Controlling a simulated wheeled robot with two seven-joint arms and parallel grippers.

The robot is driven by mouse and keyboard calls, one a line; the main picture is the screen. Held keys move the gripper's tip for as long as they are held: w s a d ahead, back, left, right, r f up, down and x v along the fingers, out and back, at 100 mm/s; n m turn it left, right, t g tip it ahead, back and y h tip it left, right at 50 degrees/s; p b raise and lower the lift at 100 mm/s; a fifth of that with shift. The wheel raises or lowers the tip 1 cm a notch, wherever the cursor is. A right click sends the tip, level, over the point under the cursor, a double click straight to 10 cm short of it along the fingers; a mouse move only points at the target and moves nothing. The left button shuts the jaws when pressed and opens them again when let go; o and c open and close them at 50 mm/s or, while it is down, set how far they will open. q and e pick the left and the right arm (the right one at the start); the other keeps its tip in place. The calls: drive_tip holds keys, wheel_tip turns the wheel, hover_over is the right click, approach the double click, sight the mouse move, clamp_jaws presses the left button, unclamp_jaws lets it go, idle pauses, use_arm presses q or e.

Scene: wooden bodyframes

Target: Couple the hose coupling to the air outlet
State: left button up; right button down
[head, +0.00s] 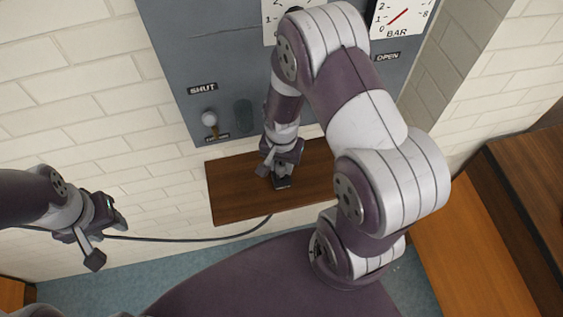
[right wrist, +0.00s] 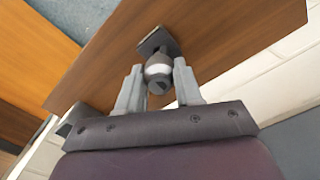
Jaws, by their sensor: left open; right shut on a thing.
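My right gripper (head: 279,169) is low over the wooden shelf. In the right wrist view its fingers (right wrist: 159,78) are shut on a grey metal, round-bodied piece, the hose coupling (right wrist: 158,70). The coupling is at a dark square holder (right wrist: 158,41) on the shelf; I cannot tell whether it is still seated there. The air outlet seems to be the pale, round-ended fitting with a brass-coloured lower part (head: 210,121) on the grey panel, above a small unreadable label. It is left of and above the right gripper. My left gripper (head: 107,240) is open and empty at the left.
The grey panel (head: 188,60) carries gauges and SHUT and OPEN labels; my right arm hides part of it. The wooden shelf (head: 233,196) is below it. A dark hose (head: 190,240) runs from the left to the shelf's front edge. Wooden furniture (head: 463,230) stands at right.

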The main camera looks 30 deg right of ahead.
sight(282, 165)
drive_tip(key=shift+p, duration=0.5)
idle(0.9)
drive_tip(key=shift+f+b, duration=1.1)
drive_tip(key=shift+f, duration=0.45)
drive_tip(key=c, duration=0.7)
unclamp_jaws()
drive_tip(key=shift+o, duration=0.2)
wheel_tip(282, 165, up, 13)
drive_tip(key=shift+f+b, duration=0.15)
drive_tip(key=shift+b, duration=0.15)
